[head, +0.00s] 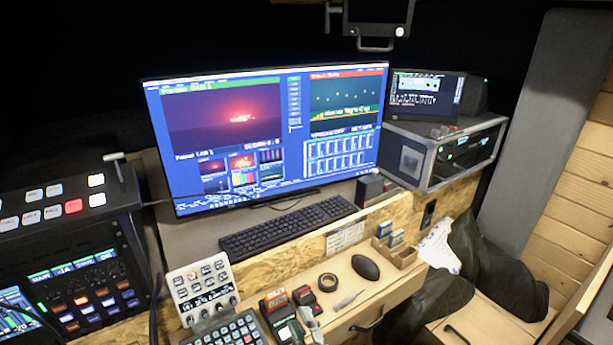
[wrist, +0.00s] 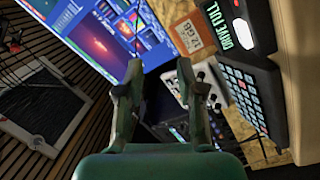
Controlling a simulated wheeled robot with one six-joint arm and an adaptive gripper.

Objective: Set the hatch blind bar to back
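I cannot pick out the hatch blind bar with certainty in either view. A dark panel (head: 378,12) with a light looped handle (head: 376,46) below it hangs at the top edge of the head view, cut off by the frame. I cannot tell whether this is the blind. My gripper (wrist: 162,78) shows in the wrist view with its two green fingers apart and nothing between them. It faces the desk equipment, with the large monitor (wrist: 95,25) beyond on the left.
The monitor (head: 270,195) stands behind a keyboard (head: 287,224). A switcher console with a lever (head: 117,160) is at left. A rack unit (head: 445,150) is at right. A mouse (head: 365,267) and small items crowd the desk. A dark framed panel (wrist: 45,105) is at left in the wrist view.

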